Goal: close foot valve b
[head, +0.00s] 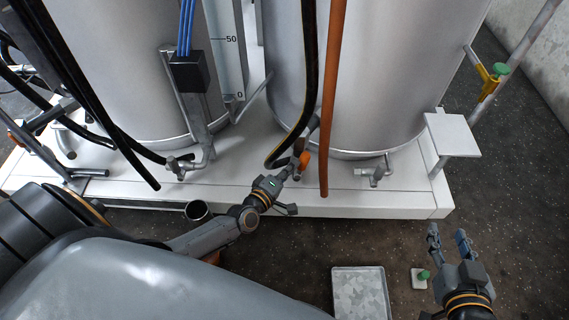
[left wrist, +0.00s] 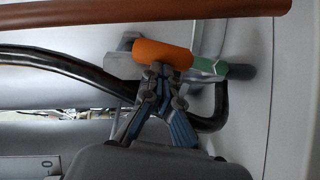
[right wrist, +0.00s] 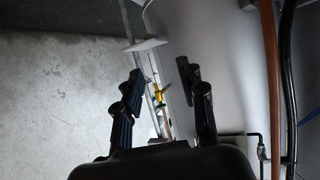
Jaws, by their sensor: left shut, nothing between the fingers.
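A foot valve with an orange handle (head: 304,160) sits low on the white platform between the tanks; no letter b is legible on it. In the left wrist view its orange handle (left wrist: 162,54) lies across the picture, with a green part (left wrist: 206,66) to its right. My left gripper (head: 294,170) is shut and empty, its fingertips (left wrist: 160,72) right at the handle's lower edge; whether they touch is unclear. My left gripper hides part of the valve. My right gripper (head: 448,240) is open and empty over the floor, right of the platform; its spread fingers (right wrist: 163,85) also show in the right wrist view.
An orange pipe (head: 332,100) and a black hose (head: 306,70) hang close to my left gripper. Other small valves (head: 180,166) (head: 376,172) stand along the platform (head: 400,200). A yellow valve with a green knob (head: 492,76) is at right. A metal tray (head: 360,290) lies on the floor.

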